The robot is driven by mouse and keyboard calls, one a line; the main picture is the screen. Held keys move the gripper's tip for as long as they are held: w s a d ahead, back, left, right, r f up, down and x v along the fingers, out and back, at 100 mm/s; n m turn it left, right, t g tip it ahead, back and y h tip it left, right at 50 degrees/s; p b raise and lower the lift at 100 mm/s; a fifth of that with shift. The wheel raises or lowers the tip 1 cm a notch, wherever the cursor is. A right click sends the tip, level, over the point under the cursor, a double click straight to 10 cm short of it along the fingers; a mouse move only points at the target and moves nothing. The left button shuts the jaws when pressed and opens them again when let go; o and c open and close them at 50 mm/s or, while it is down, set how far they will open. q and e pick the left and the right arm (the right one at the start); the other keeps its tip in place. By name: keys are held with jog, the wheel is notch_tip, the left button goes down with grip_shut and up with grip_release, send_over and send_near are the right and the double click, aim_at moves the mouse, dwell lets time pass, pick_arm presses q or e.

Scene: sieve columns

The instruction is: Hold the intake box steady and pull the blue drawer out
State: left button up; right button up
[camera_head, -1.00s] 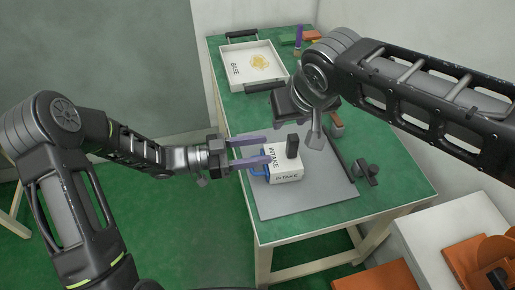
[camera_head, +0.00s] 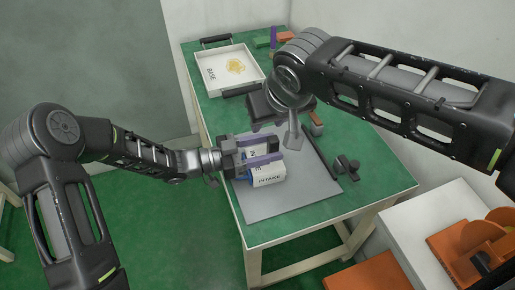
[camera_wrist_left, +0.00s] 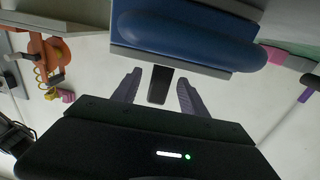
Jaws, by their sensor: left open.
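The white intake box (camera_head: 268,181) stands on a grey mat (camera_head: 300,200), with "INTAKE" printed on it. Its blue drawer handle (camera_wrist_left: 185,38) is large in the left wrist view; in the head view my left gripper partly covers that side. A black upright post (camera_wrist_left: 160,85) on the box shows between my left fingers. My left gripper (camera_head: 264,152) is open above the box, its purple fingers on either side of the post; contact cannot be told. My right gripper (camera_head: 293,135) hangs behind the box, apart from it, its jaws unclear.
A white tray marked "BASE" (camera_head: 232,70) with yellowish grains stands at the back left. A dark clamp-like part (camera_head: 347,166) lies right of the mat. Small coloured blocks sit at the back. The mat's front is clear.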

pick_arm(q)
grip_shut()
dwell(0.6)
dwell(1.2)
